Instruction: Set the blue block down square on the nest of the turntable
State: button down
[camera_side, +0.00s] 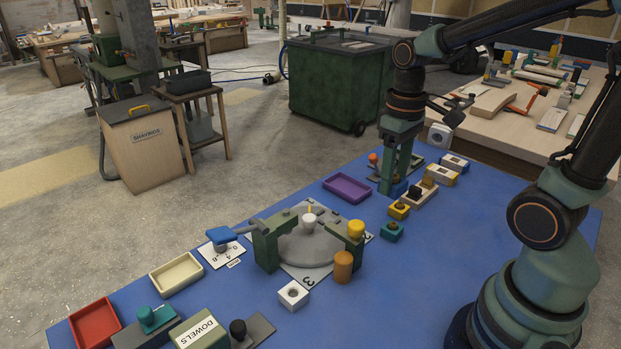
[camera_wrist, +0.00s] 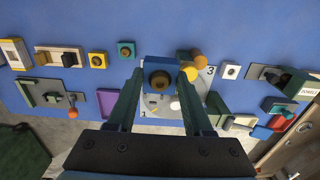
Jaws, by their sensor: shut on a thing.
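My gripper (camera_side: 397,180) is shut on the blue block (camera_side: 399,189), low over the back part of the blue table. In the wrist view the blue block (camera_wrist: 148,68) sits between the two fingers of my gripper (camera_wrist: 161,82), with a round brown hole or inset on its face. The turntable (camera_side: 296,249) is a grey disc on a white numbered plate, to the left of and nearer than the block in the side view. A white knob (camera_side: 309,221) stands on the disc. I cannot make out the nest clearly. The turntable shows partly behind the block in the wrist view (camera_wrist: 193,92).
Green posts (camera_side: 265,247) flank the disc, one topped by a yellow knob (camera_side: 356,229). An orange cylinder (camera_side: 343,267) and white block (camera_side: 293,295) stand in front.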

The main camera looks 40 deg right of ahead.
aim_at(380, 260)
notch_tip(380, 260, down, 18)
jog(key=shift+f, duration=0.1)
dwell(0.5)
jog(key=shift+c, duration=1.5)
grip_release()
notch_tip(380, 260, up, 12)
jog(key=shift+o, duration=0.5)
jog(key=a+r+t, duration=0.5)
jog(key=r, duration=0.7)
jog(key=shift+w+t, duration=0.25)
jog(key=shift+t, duration=0.05)
